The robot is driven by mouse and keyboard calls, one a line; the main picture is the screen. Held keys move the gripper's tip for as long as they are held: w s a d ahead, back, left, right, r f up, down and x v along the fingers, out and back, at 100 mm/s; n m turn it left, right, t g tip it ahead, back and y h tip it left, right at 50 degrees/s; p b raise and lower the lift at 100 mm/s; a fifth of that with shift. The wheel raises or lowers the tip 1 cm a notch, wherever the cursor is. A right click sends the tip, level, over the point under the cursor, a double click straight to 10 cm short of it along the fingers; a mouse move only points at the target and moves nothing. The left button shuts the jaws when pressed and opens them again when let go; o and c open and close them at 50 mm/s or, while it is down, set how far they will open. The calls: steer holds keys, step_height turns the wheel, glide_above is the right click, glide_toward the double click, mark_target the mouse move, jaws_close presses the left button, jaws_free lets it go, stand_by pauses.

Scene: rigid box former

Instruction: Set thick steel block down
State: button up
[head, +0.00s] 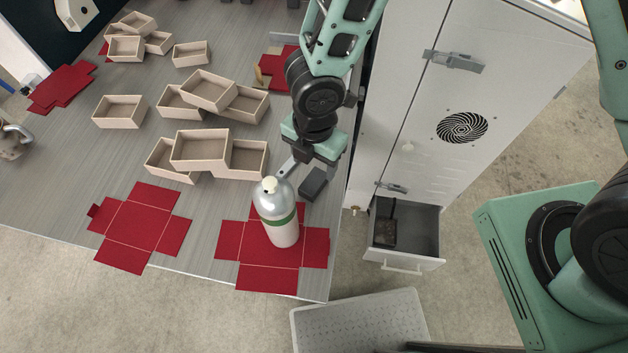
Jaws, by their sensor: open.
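A dark grey block (314,183), which looks like the thick steel block, is at the table's right side, just right of a silver bottle. It appears to rest on the table, partly by the edge of a red cardboard blank. My gripper (304,171) is open, pointing down right above and behind the block. One finger shows to the left of the block. Whether the other finger touches the block cannot be told, as the gripper body covers it.
A silver bottle with a green band (278,212) stands on a red unfolded blank (234,262) close to my gripper. Another flat red blank (140,228) lies left. Several open boxes (200,150) fill the table's middle. A white cabinet (440,120) with an open drawer (405,262) stands right.

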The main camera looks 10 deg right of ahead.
mark_target(313, 181)
steer(key=shift+s+a+f, duration=0.1)
steer(key=shift+s+f, duration=0.05)
steer(key=shift+f, duration=1.6)
steer(key=shift+s+f, duration=0.1)
steer(key=shift+f, duration=1.65)
jaws_close()
